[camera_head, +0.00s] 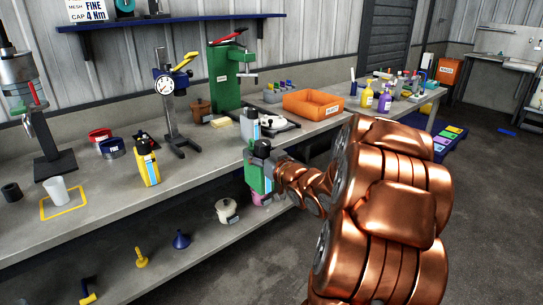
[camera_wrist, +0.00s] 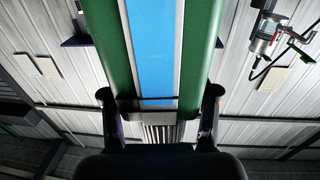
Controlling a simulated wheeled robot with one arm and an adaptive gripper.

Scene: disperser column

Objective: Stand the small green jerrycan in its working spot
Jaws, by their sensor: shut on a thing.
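The small green jerrycan (camera_head: 258,177) has a dark cap and is at the bench's front edge in the head view, roughly upright. In the wrist view its green side with a blue and white label (camera_wrist: 152,50) fills the top middle. My gripper (camera_wrist: 159,98) is shut on it, one finger on each side. In the head view the jerrycan and my copper arm partly hide the gripper. A yellow outline (camera_head: 47,216) is marked on the bench at the left, with a pale cup (camera_head: 56,190) standing in it. I cannot tell whether this is the working spot.
A yellow can (camera_head: 147,163) stands near the bench's front. Behind are a dial gauge stand (camera_head: 166,85), a green press (camera_head: 224,75) and an orange tray (camera_head: 312,104). The lower shelf holds a white pot (camera_head: 227,210) and funnel (camera_head: 181,239). Bench space between outline and yellow can is clear.

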